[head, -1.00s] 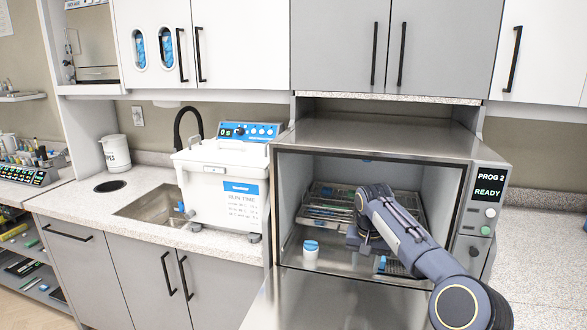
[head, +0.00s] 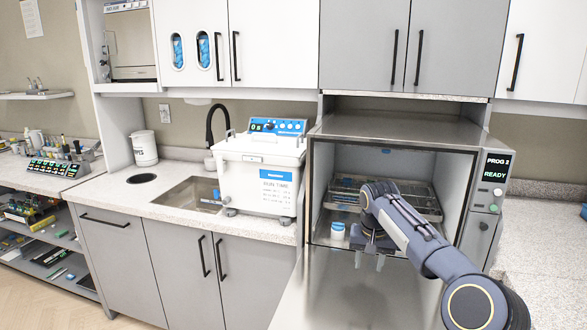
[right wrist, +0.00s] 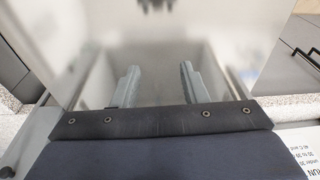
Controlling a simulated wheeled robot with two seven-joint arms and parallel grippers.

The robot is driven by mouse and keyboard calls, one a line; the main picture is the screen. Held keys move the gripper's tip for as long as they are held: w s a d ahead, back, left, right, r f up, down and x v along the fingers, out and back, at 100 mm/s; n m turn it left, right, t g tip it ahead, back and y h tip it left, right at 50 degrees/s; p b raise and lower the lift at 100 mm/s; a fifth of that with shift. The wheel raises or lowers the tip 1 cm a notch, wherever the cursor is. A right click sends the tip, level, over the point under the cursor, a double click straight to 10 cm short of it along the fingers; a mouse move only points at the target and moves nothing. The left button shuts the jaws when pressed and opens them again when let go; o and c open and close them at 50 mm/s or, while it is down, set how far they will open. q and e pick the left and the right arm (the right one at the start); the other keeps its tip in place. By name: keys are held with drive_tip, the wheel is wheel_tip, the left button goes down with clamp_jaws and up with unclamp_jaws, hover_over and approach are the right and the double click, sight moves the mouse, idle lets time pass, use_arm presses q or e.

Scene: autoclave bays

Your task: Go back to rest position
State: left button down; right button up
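My right gripper (head: 370,260) is in front of the open autoclave (head: 398,126), over its lowered door (head: 345,295). In the right wrist view its two fingers (right wrist: 158,85) stand apart with nothing between them. Inside the chamber a metal tray cassette (head: 415,202) lies at the back. A small white jar with a blue lid (head: 337,231) stands on the chamber floor, just left of my right gripper. The autoclave panel (head: 490,185) reads "PROG 2 READY". My left gripper is not in view.
A white ultrasonic cleaner (head: 258,180) stands on the counter left of the autoclave, beside the sink (head: 190,194). A white canister (head: 143,148) stands farther left. Cabinets (head: 400,45) hang above. The counter right of the autoclave (head: 545,235) looks mostly clear.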

drive_tip(key=s+d+r+n+t+y, duration=0.15)
drive_tip(key=s+r, duration=0.35)
drive_tip(key=s, duration=0.6)
drive_tip(key=s+d+r+n, duration=0.1)
drive_tip(key=s+d+r, duration=0.3)
drive_tip(key=s, duration=0.7)
drive_tip(key=s+a+f+t+y, duration=0.1)
drive_tip(key=s+f, duration=0.4)
drive_tip(key=s, duration=0.5)
drive_tip(key=s+a+f+m+t+y, duration=0.1)
drive_tip(key=s+a+f, duration=0.2)
drive_tip(key=s, duration=0.8)
drive_tip(key=shift+s+a+f+y, duration=0.25)
drive_tip(key=shift+f+y, duration=0.1)
drive_tip(key=shift+f, duration=0.55)
drive_tip(key=shift+c, duration=0.4)
